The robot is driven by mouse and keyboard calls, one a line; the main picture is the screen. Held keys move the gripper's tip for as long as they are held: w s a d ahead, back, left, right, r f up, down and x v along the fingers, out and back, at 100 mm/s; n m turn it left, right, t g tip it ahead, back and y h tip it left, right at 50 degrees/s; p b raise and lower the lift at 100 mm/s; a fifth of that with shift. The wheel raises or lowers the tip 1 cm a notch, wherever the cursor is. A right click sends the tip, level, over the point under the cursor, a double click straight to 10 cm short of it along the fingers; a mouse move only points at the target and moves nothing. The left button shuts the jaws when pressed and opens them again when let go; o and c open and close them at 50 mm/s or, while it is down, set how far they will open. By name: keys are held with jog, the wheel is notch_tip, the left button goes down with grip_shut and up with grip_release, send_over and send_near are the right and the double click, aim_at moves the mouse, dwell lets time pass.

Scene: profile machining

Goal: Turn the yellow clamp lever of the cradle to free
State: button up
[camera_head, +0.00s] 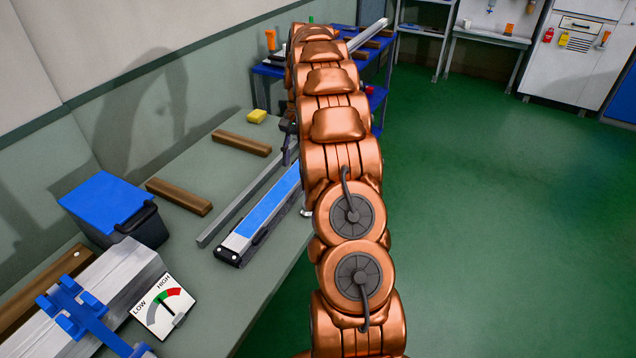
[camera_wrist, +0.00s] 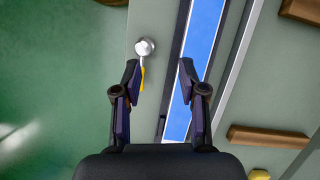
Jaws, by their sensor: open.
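The cradle, a long rail with a blue strip (camera_head: 266,210), lies along the bench; it also shows in the wrist view (camera_wrist: 207,40). A yellow piece, seemingly the clamp lever (camera_wrist: 142,77), shows beside the cradle, partly hidden by my left finger. A shiny round knob (camera_wrist: 145,47) on a thin silver rod is just beyond it. My gripper (camera_wrist: 158,69) is open and empty. Its left finger is beside the yellow piece, and its right finger is over the cradle's edge. Contact cannot be told. In the head view my copper arm hides the lever and most of the gripper.
The bench (camera_head: 215,290) also carries wooden blocks (camera_head: 180,196), a yellow block (camera_head: 257,116), a blue-lidded bin (camera_head: 110,205), a LOW/HIGH gauge (camera_head: 163,306) and metal profiles (camera_head: 120,275) with a blue fixture. Green floor (camera_head: 480,220) to the right is clear.

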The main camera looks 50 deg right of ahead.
jog(key=d+f+m, duration=0.2)
jog(key=d+f, duration=0.4)
jog(key=d, duration=0.4)
jog(key=shift+t+y, duration=0.3)
jog(key=shift+s+a+p+x, duration=0.15)
jog(key=shift+p+x, duration=0.45)
jog(key=shift+x, duration=0.7)
jog(key=shift+s+a+p+x, duration=0.15)
jog(key=shift+p+x, duration=0.4)
jog(key=shift+x, duration=0.75)
jog(key=shift+s+p+x, duration=0.15)
jog(key=shift+p+x, duration=0.45)
jog(key=shift+x, duration=0.7)
jog(key=shift+r, duration=0.15)
grip_shut()
